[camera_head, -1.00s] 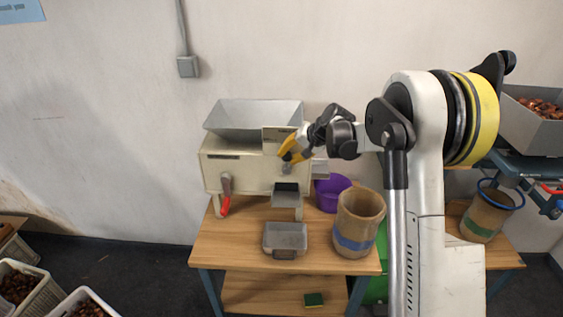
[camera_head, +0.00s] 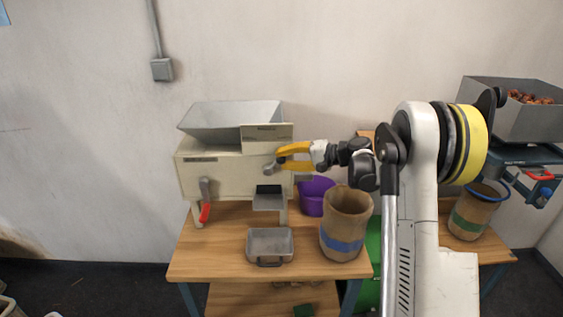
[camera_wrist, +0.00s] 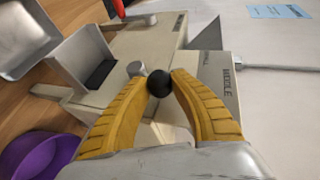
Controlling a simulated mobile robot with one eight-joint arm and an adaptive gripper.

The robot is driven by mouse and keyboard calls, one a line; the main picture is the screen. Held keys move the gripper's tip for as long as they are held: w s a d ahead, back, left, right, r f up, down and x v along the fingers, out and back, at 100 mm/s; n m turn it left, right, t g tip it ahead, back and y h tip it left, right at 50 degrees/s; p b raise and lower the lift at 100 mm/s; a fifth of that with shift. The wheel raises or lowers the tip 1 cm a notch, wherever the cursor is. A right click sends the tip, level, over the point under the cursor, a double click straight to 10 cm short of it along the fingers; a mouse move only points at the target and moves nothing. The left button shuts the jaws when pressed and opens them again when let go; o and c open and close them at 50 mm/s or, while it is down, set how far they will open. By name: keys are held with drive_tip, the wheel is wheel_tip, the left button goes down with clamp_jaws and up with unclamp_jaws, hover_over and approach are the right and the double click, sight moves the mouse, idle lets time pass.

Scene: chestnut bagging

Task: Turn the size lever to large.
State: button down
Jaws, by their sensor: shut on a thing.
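The cream sorting machine (camera_head: 228,172) stands on the wooden table. Its size lever shows in the wrist view as a black ball knob (camera_wrist: 159,82) beside a grey metal hub (camera_wrist: 137,69). My gripper (camera_head: 277,160) has yellow fingers reaching from the right to the machine's front. In the wrist view its fingertips (camera_wrist: 161,80) are closed on the ball from both sides. The lever's rod is mostly hidden.
A red-handled lever (camera_head: 205,212) is lower left on the machine. A metal tray (camera_head: 270,245), a sack with a blue band (camera_head: 346,222) and a purple bucket (camera_head: 314,196) share the table. A chestnut hopper (camera_head: 512,110) and green-banded sack (camera_head: 470,213) stand right.

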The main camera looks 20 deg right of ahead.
drive_tip(key=shift+f, duration=0.1)
idle(0.3)
drive_tip(key=c, duration=1.1)
unclamp_jaws()
drive_tip(key=shift+w+a, duration=0.1)
drive_tip(key=v, duration=1.2)
